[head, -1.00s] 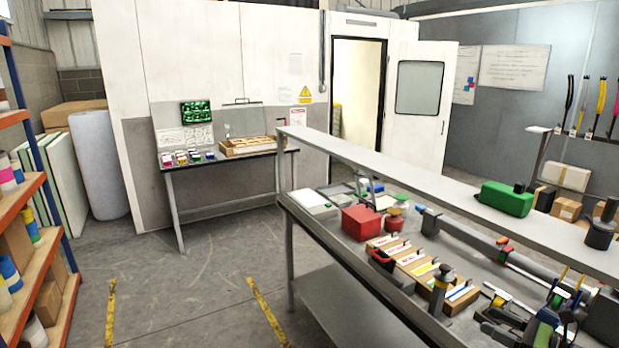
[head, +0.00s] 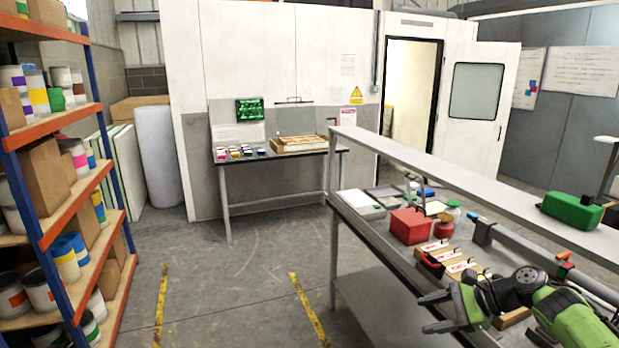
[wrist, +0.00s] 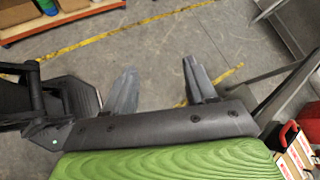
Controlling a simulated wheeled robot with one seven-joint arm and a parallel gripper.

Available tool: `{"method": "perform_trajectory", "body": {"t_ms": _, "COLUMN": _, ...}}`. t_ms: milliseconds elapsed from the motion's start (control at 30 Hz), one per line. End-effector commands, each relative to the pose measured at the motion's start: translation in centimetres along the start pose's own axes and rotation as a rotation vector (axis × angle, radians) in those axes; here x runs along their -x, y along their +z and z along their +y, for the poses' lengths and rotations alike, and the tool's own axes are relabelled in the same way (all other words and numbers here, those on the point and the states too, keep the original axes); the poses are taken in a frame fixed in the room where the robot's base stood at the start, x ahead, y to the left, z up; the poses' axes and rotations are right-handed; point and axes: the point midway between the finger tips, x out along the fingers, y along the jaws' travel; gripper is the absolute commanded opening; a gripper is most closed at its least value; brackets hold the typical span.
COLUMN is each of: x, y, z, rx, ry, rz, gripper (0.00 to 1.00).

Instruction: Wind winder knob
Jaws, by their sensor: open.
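I cannot make out a winder knob in either view. My gripper (head: 428,313) is at the lower right of the head view, over the near side of the long workbench (head: 392,283), with its fingers pointing left. In the wrist view my gripper (wrist: 160,68) has its two fingers spread apart, with nothing between them but grey floor below. It touches nothing that I can see.
The workbench carries a red box (head: 408,222), wooden label blocks (head: 436,247) and a raised shelf (head: 450,170) with a green canister (head: 571,209). Paint shelving (head: 67,235) stands left. A table (head: 240,183) is at the back. Floor (head: 240,285) between them is clear.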

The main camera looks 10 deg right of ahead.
Motion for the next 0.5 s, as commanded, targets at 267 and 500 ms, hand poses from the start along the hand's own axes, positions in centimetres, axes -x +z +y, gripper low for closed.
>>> {"method": "perform_trajectory", "body": {"t_ms": 267, "x": -7.6, "y": 12.0, "z": 6.9, "rx": 0.614, "ry": 0.511, "rz": 0.352, "gripper": 0.56}}
{"method": "perform_trajectory", "body": {"t_ms": 500, "x": -4.8, "y": 19.2, "z": 14.5, "rx": 1.089, "ry": 0.721, "rz": 0.583, "gripper": 0.56}}
